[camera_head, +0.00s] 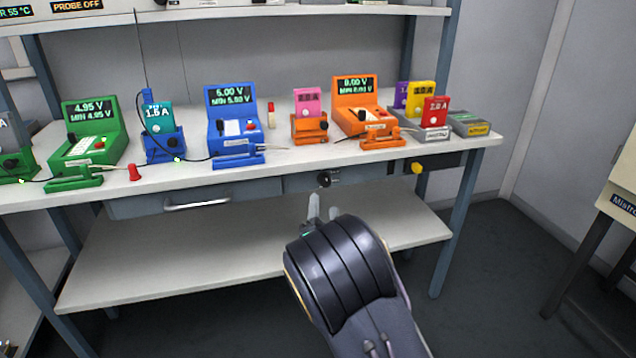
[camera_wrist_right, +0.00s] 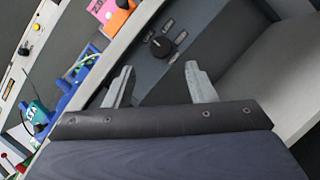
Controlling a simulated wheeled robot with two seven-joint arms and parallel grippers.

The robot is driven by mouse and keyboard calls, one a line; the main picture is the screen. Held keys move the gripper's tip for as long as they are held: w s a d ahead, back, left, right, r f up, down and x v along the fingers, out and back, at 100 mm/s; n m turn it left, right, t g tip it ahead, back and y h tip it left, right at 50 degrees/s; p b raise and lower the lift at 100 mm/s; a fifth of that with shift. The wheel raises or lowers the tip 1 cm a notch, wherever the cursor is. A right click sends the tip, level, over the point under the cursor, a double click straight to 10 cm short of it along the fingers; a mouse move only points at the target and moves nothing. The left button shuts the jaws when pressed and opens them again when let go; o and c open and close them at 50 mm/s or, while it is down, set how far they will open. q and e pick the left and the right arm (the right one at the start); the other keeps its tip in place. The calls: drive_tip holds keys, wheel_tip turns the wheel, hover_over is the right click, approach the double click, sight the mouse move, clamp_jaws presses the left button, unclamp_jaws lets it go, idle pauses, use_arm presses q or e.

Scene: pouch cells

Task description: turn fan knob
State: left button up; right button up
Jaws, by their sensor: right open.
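The fan knob looks to be the black round knob (camera_head: 324,179) on the grey panel under the bench's front edge. It also shows in the right wrist view (camera_wrist_right: 161,46), with small label plates around it. My right gripper (camera_head: 322,210) is open and empty, just below and in front of the knob in the head view. In the right wrist view its two fingertips (camera_wrist_right: 160,72) point toward the knob, which lies beyond them and between their lines. The fingers do not touch it. My left gripper is not in view.
Green, blue and orange meters (camera_head: 232,118) with pouch holders stand on the white bench (camera_head: 200,176). A drawer handle (camera_head: 197,203) is left of the knob. A yellow knob (camera_head: 417,168) is to its right. A lower shelf (camera_head: 150,268) lies below.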

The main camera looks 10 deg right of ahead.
sight(325, 184)
drive_tip(key=b+x, duration=0.1)
drive_tip(key=x, duration=0.6)
drive_tip(key=shift+w+d, duration=0.15)
drive_tip(key=c, duration=1)
